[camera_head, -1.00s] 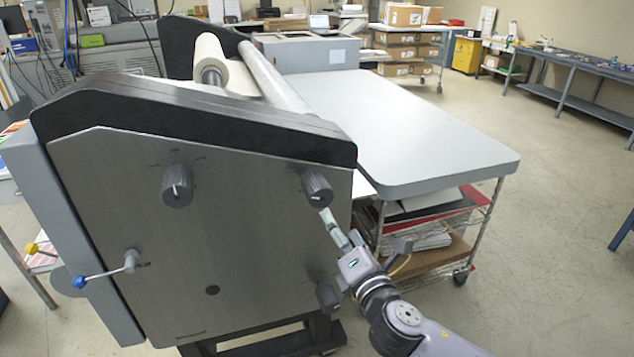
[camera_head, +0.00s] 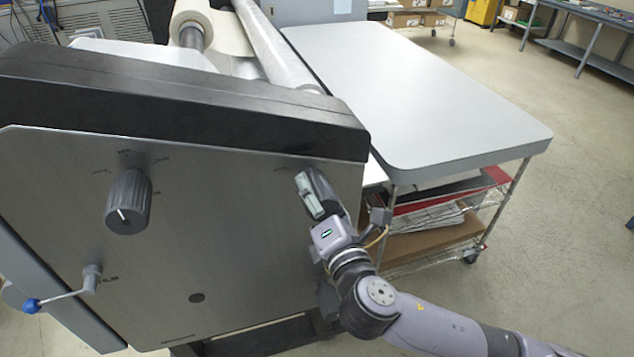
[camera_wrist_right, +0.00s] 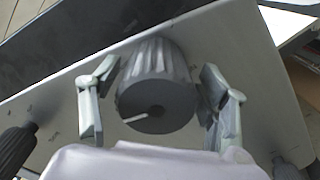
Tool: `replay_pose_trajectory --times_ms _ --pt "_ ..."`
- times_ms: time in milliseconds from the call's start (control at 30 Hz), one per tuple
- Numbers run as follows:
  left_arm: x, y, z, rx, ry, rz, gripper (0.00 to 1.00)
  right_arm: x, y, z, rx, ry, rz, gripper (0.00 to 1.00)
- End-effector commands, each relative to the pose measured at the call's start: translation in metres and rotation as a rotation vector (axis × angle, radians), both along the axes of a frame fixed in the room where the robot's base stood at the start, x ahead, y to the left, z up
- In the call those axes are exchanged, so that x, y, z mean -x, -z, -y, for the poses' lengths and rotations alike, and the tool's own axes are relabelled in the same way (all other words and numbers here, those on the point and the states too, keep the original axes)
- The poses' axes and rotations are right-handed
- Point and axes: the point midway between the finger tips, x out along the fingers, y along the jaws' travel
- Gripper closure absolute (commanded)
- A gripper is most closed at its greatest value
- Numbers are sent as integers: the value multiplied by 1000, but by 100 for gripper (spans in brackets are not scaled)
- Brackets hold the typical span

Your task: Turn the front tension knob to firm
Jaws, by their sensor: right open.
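A dark ribbed knob (camera_wrist_right: 155,92) sits at the upper right corner of the laminator's grey side panel (camera_head: 230,235). In the right wrist view, a white pointer line on its face points left. My right gripper (camera_head: 311,194) is open around this knob, one finger on each side, with small gaps showing. In the head view the gripper mostly hides the knob and its marks. A second ribbed knob (camera_head: 128,202) with a white pointer line is at the left of the panel. My left gripper is not in view.
A crank with a blue-tipped handle (camera_head: 55,298) sticks out low on the panel's left. A white-topped table (camera_head: 420,90) stands close to the right of the laminator, above shelves with paper. Open floor lies to the right.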

Motion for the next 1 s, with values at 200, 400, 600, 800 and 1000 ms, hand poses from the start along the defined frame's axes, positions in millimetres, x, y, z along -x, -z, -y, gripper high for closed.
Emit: replay_pose_trajectory --times_ms 200,400,600,800,1000 --pt "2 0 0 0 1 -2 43 2 0 -1 0 0 0 31" --pt "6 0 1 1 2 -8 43 1 0 -1 0 0 0 37" --pt "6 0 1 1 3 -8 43 1 0 0 0 0 0 50" --pt "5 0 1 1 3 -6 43 1 0 0 1 1 0 64" --pt "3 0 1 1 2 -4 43 1 0 0 1 1 0 77"
